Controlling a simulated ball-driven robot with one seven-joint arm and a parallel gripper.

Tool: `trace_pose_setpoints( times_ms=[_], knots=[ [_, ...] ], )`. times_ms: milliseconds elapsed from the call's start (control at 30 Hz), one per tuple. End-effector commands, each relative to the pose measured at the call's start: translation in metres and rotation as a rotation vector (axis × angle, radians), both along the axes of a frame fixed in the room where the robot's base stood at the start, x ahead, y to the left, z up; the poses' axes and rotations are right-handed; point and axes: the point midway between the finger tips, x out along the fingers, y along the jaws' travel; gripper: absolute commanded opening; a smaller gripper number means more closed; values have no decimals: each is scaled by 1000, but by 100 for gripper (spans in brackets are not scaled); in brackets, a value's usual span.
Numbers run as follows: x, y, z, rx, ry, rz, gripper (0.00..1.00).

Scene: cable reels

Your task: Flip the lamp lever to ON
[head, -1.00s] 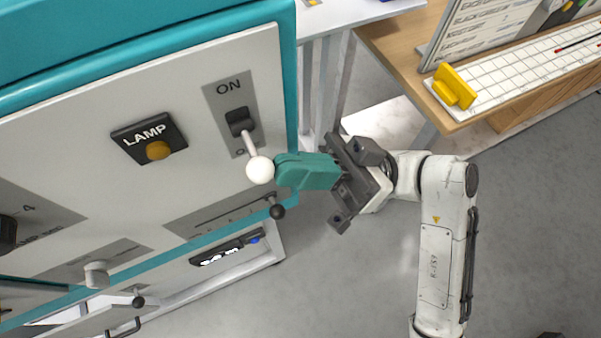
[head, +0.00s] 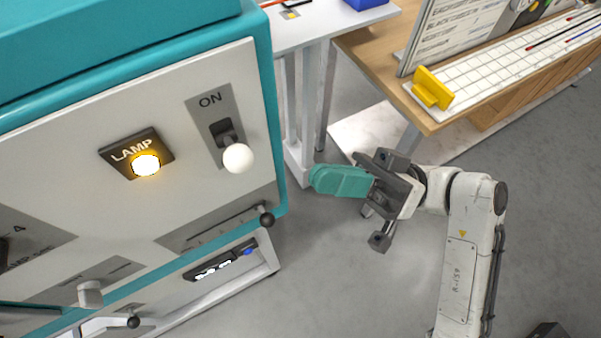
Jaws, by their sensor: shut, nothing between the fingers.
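The lamp lever (head: 238,158) has a white ball knob and sits in a dark slot on a grey plate under the word ON. It sticks out toward the camera and looks foreshortened. The LAMP indicator (head: 145,165), left of the lever, glows bright yellow.
The teal-edged panel also carries a slider with a black knob (head: 267,219) below the lever and a grey knob (head: 90,293) at lower left. A wooden desk (head: 375,62) with a yellow block (head: 432,88) stands behind my arm. Open floor lies below my gripper.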

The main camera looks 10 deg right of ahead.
Motion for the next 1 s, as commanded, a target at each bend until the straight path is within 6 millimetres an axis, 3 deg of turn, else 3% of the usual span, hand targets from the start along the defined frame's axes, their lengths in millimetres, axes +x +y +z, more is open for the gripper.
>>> trace_pose_setpoints(
  times_ms=[100,300,1000],
  knots=[
    [0,-18,-13,0,-1,-3,0],
    [-1,-34,-21,0,-1,1,0],
    [-2,-36,-21,0,-1,1,0]
  ],
)
